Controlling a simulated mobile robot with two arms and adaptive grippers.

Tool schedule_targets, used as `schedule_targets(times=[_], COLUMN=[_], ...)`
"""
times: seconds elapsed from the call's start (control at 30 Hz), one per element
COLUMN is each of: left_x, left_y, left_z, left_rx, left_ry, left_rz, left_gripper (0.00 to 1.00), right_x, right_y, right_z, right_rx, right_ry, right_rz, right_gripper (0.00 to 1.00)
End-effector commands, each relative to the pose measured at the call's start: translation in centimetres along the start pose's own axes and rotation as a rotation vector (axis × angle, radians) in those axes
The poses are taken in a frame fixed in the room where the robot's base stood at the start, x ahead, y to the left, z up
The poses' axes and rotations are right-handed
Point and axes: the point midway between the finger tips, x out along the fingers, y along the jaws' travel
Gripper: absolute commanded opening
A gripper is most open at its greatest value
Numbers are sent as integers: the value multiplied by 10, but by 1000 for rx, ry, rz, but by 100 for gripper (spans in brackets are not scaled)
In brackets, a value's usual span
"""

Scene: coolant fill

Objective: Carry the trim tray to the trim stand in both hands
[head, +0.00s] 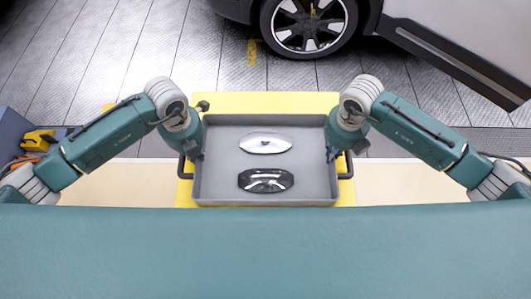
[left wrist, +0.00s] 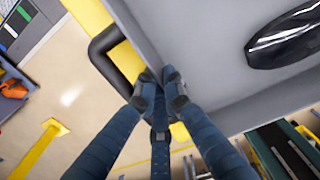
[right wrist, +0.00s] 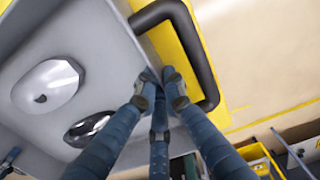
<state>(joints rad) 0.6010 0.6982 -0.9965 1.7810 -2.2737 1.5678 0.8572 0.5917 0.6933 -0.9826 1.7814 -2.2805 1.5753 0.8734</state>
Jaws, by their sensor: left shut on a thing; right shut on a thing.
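The trim tray (head: 216,170) is a shallow grey tray with black side handles. It lies level in the head view, in front of me. In it are a silver oval piece (head: 265,143) and a glossy black piece (head: 265,181). My left gripper (head: 194,154) is shut on the tray's left wall, beside the left handle (left wrist: 105,50). My right gripper (head: 333,153) is shut on the right wall, beside the right handle (right wrist: 205,62). The fingertips meet at the rim in both wrist views. I cannot tell which surface is the trim stand.
A yellow surface (head: 265,102) shows beneath and around the tray; whether the tray touches it is unclear. A car's wheel (head: 308,22) and body are beyond it. A blue-grey unit with a yellow item (head: 38,141) stands at the left. Open floor (head: 130,60) lies at the back left.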

Motion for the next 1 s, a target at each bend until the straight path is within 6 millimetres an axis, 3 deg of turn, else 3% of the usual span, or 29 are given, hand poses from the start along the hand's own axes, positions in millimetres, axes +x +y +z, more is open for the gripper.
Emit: schedule_targets(times=[0.07,0.1,0.17,0.57,1.0], left_x=[5,4,4,-4,-89], left_y=[0,1,1,0,0], left_z=[2,0,0,1,1], left_rx=[-1,-1,-1,0,1], left_ry=[-4,0,0,-2,-5], left_rz=[1,3,2,1,1], left_gripper=[0,14,26,27,27], right_x=[4,4,4,4,4], right_y=[0,-1,-1,0,0], right_z=[2,0,0,0,0], right_rx=[1,1,1,0,0], right_ry=[-5,-1,-1,0,0], right_rz=[1,-1,-1,0,0], right_gripper=[0,14,26,27,27])
